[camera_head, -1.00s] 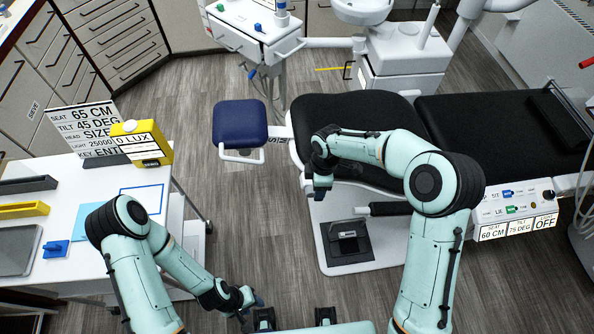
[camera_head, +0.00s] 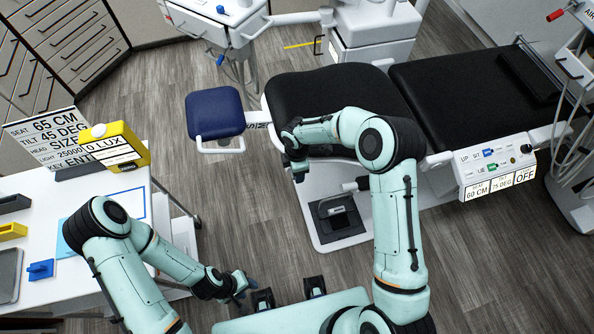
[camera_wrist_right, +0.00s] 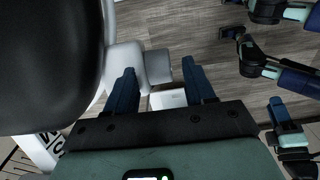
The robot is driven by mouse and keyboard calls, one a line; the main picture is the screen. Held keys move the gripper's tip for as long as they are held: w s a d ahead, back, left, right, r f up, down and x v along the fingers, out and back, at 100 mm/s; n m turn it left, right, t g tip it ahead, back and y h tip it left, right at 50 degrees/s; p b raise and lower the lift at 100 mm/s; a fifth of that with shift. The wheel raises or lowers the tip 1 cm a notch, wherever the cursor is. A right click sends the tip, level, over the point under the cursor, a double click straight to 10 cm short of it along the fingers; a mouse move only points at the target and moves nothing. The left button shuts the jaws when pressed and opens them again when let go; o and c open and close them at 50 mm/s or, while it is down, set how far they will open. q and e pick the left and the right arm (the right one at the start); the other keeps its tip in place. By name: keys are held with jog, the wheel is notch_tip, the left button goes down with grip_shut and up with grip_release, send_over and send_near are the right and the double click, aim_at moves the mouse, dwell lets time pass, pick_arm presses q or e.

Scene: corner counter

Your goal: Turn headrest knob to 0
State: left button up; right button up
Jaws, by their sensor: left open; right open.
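The control panel (camera_head: 494,165) is on the near side of the black dental chair, at the right of the head view. A dark round knob (camera_head: 526,148) sits at its right end, above a label reading OFF (camera_head: 525,173). Other labels read 60 CM and 75 DEG. My right gripper (camera_head: 297,172) is over the near edge of the chair, well left of the panel. In the right wrist view its two fingers (camera_wrist_right: 162,88) are apart with nothing between them. My left gripper (camera_head: 247,286) is open and low over the floor, between table and chair, far from the panel.
A sign (camera_head: 46,136) reads SEAT 65 CM, TILT 45 DEG; its HEAD line is partly hidden by a yellow 0 LUX box (camera_head: 115,147). A blue stool (camera_head: 215,112) stands left of the chair. An equipment stand (camera_head: 578,165) is close right of the panel. Floor below the panel is clear.

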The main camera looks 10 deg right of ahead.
jog(key=shift+f, duration=0.8)
jog(key=c, duration=1)
